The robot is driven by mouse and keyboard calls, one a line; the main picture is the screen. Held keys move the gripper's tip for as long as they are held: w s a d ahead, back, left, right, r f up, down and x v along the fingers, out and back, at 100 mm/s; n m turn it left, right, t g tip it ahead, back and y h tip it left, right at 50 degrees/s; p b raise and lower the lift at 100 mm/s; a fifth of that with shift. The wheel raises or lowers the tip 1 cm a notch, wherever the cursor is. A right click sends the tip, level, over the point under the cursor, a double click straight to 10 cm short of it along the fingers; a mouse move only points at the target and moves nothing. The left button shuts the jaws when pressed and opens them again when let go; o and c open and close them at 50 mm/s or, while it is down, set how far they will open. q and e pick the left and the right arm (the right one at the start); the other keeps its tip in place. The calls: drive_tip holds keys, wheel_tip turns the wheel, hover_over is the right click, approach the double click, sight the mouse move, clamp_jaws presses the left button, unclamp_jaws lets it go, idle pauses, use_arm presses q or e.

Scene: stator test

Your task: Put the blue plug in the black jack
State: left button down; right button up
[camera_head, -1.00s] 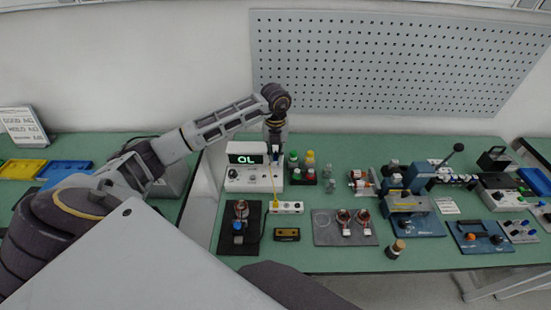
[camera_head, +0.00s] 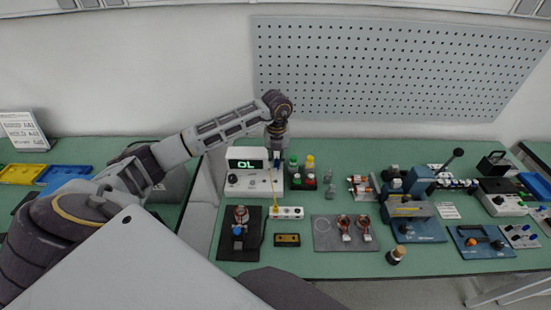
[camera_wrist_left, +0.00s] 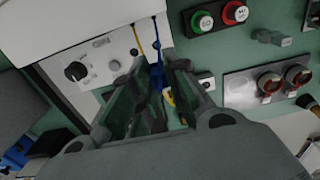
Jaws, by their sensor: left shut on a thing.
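The white meter box (camera_head: 243,183) with a green-lit "OL" display stands at the back of the left part of the bench. My left gripper (camera_wrist_left: 156,80) is in front of its panel, fingers pointing at it; it also shows in the head view (camera_head: 277,150). It is shut on the blue plug (camera_wrist_left: 157,77), whose blue cable runs up past the fingers. Two small dark spots, one of them probably the black jack (camera_wrist_left: 133,52), are on the panel left of the plug. The plug looks apart from them, but depth is hard to tell. My right gripper is not in view.
A yellow cable (camera_head: 273,185) hangs down to a white strip (camera_head: 290,213). A motor part stands on a black mat (camera_head: 226,246). Green and red buttons (camera_wrist_left: 202,21) lie right of the gripper. A grey plate with two copper coils (camera_head: 327,235) lies in front.

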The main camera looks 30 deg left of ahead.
use_arm(q)
drive_tip(key=s+d+p, duration=0.1)
drive_tip(key=s+d, duration=0.5)
drive_tip(key=d, duration=0.7)
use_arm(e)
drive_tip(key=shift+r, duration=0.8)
use_arm(q)
drive_tip(key=shift+a+f, duration=0.1)
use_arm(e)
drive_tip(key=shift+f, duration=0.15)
use_arm(q)
drive_tip(key=shift+f+b, duration=2.85)
drive_tip(key=shift+f, duration=1.35)
drive_tip(key=shift+f+b, duration=0.2)
drive_tip(key=shift+b, duration=0.15)
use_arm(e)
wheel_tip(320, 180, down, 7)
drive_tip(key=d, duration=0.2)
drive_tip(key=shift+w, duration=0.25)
